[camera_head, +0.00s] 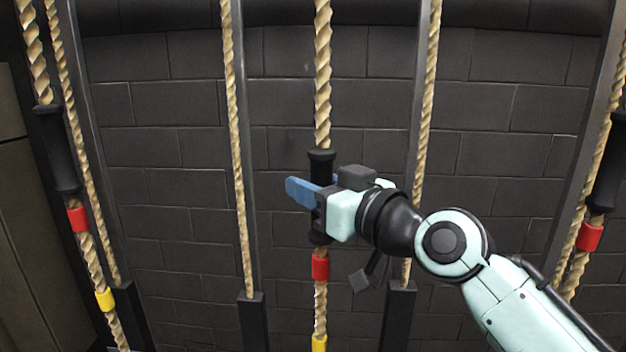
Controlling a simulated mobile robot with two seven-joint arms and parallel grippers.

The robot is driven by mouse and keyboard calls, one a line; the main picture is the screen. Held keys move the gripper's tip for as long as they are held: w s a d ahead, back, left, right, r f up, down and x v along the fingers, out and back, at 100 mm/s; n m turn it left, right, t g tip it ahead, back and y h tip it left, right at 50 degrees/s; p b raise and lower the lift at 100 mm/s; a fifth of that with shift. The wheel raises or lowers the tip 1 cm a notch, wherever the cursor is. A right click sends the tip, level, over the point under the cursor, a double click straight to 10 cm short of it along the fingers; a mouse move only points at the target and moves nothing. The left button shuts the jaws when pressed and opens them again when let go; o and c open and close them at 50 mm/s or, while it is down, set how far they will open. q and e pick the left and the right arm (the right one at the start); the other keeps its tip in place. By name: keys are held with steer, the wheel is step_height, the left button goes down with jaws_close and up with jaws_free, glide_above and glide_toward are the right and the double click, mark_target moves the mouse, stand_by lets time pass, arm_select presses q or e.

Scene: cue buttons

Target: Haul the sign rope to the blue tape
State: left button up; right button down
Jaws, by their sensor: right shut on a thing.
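The middle rope (322,75) is a thick tan twisted rope that hangs upright in front of the wall. It carries a black grip sleeve (321,162), with red tape (320,266) just below the sleeve and yellow tape (319,343) lower, at the picture's bottom edge. My right gripper (314,194), with blue fingers, comes in from the right and is shut on the black sleeve, hiding its middle. I see no blue tape on any rope, and no sign shows. My left gripper is not in view.
A left rope (37,55) and a right rope (609,130) also have black sleeves and red tape. Thinner ropes (236,130) run beside grey metal posts. A dark brick wall (170,190) stands behind. My right forearm covers the lower right.

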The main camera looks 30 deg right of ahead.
step_height(320, 180, down, 10)
steer(key=b, duration=0.7)
steer(key=shift+r, duration=0.25)
arm_select(q)
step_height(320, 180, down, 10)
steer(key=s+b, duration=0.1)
steer(key=b, duration=0.1)
arm_select(e)
steer(key=shift+f, duration=0.75)
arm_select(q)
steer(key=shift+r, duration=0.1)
arm_select(e)
steer(key=shift+r, duration=0.1)
steer(key=c, duration=0.8)
jaws_free()
steer(key=shift+s+d, duration=0.1)
steer(key=shift+s, duration=0.4)
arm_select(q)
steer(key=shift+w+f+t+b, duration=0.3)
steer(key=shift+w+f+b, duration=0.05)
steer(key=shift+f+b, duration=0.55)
arm_select(e)
glide_toward(326, 261)
steer(key=shift+s+d, duration=0.1)
steer(key=shift+s, duration=0.1)
